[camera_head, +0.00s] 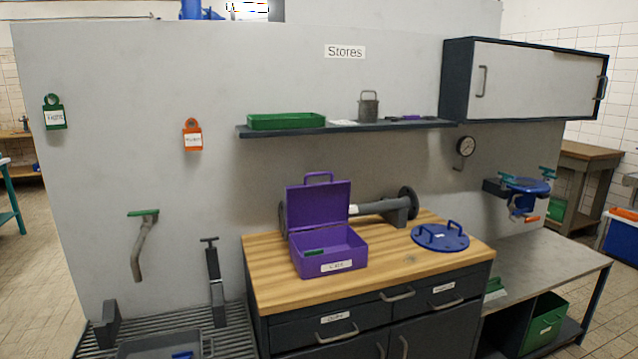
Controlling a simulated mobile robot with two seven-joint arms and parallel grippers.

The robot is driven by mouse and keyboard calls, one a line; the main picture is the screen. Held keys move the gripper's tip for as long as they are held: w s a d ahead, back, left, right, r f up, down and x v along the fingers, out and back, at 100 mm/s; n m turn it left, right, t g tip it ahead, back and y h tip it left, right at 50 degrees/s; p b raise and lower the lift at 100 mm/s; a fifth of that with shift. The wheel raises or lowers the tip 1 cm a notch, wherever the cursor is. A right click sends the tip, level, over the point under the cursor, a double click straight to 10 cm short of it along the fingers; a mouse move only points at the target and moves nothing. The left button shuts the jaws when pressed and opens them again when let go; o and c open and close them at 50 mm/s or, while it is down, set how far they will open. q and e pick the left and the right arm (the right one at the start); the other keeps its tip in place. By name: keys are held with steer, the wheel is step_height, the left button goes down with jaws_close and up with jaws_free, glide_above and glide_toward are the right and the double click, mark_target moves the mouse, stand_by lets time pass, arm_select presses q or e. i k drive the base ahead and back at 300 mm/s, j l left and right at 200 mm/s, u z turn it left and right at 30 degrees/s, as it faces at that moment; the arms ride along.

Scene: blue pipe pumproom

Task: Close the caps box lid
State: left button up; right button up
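A purple box (345,253) stands on the wooden top of the cabinet. Its front carries a white label too small to read with certainty. Its purple lid (318,204) stands up at the back, open, with a purple handle on the lid's upper edge. A small dark green item (314,252) shows inside the box at the left. Neither of my grippers shows in the head view.
A blue round cover with handles (440,237) lies right of the box. A grey flanged pipe (385,207) lies behind it. The wooden top (285,288) is bare in front. A shelf (350,128) and a wall cabinet (530,77) hang above.

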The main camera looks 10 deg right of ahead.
mark_target(308, 206)
steer(key=u, duration=0.4)
steer(key=l+u, duration=0.2)
steer(key=u, duration=0.25)
steer(key=l+u, duration=0.25)
steer(key=u, duration=0.15)
steer(key=l+u, duration=0.25)
steer(key=u, duration=0.2)
steer(key=l+u, duration=0.15)
steer(key=l, duration=0.2)
steer(key=k+l+u, duration=0.15)
steer(key=l, duration=0.2)
steer(key=l+u, duration=0.15)
steer(key=l, duration=0.15)
steer(key=k, duration=0.05)
